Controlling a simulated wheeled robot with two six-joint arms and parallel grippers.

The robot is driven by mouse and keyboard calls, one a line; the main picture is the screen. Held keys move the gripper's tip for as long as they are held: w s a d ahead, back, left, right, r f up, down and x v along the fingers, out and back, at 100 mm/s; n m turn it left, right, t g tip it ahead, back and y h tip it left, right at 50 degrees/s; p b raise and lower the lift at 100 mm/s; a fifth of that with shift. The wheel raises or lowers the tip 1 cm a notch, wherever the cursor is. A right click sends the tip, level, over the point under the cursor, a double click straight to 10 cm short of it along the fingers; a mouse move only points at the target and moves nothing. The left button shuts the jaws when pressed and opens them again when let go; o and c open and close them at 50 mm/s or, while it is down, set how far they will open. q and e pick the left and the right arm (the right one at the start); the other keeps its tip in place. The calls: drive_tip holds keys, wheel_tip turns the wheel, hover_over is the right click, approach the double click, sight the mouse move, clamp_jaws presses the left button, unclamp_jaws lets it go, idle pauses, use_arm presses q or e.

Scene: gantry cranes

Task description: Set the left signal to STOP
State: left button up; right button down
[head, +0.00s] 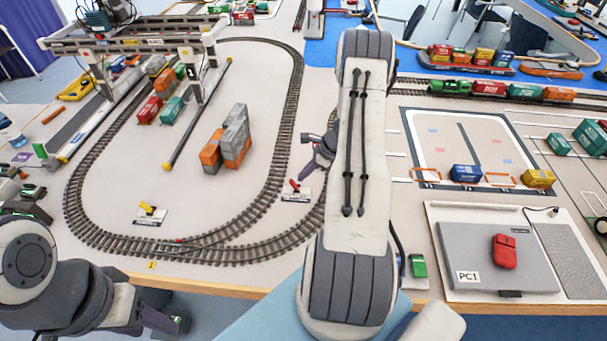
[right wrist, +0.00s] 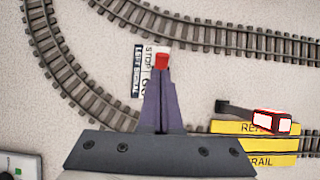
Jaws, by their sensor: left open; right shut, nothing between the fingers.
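The lever's red tip (right wrist: 161,60) shows beside the word STOP, just beyond my fingertips. My right gripper (right wrist: 160,74) is shut and empty, pointing down at the lever; I cannot tell whether it touches. It also shows in the head view (head: 307,172), close above the signal. My left gripper (head: 168,322) is open below the table's front edge.
A yellow-levered plate (head: 149,214) lies inside the track at left. A yellow RERAIL plate (right wrist: 262,143) with a red-and-white piece is beside my right gripper. Orange and grey blocks (head: 228,142) stand further back. My right arm hides the table's middle.

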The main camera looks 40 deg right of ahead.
use_arm(q)
drive_tip(key=shift+s+d+f, duration=0.1)
drive_tip(key=shift+s+d, duration=0.2)
drive_tip(key=shift+d, duration=0.1)
use_arm(e)
drive_tip(key=v, duration=1.3)
drive_tip(key=shift+w+a, duration=0.2)
drive_tip(key=shift+r, duration=0.15)
drive_tip(key=a+r+n+g, duration=0.1)
drive_tip(key=a+r+n, duration=0.3)
drive_tip(key=a, duration=0.6)
drive_tip(key=a+r+n+g, duration=0.2)
drive_tip(key=a+r+n, duration=0.1)
drive_tip(key=a+n, duration=0.55)
drive_tip(key=a+r+n+g, duration=0.1)
drive_tip(key=a+r+n, duration=0.25)
drive_tip(key=a, duration=0.75)
drive_tip(key=s+a+r+n+h, duration=0.1)
drive_tip(key=s+a+n, duration=0.6)
drive_tip(key=s+n, duration=0.2)
drive_tip(key=s+a+r+n+h, duration=0.2)
drive_tip(key=s+a+n, duration=0.5)
drive_tip(key=s+n, duration=0.2)
drive_tip(key=shift+s+r+g, duration=0.3)
drive_tip(key=shift+s, duration=0.25)
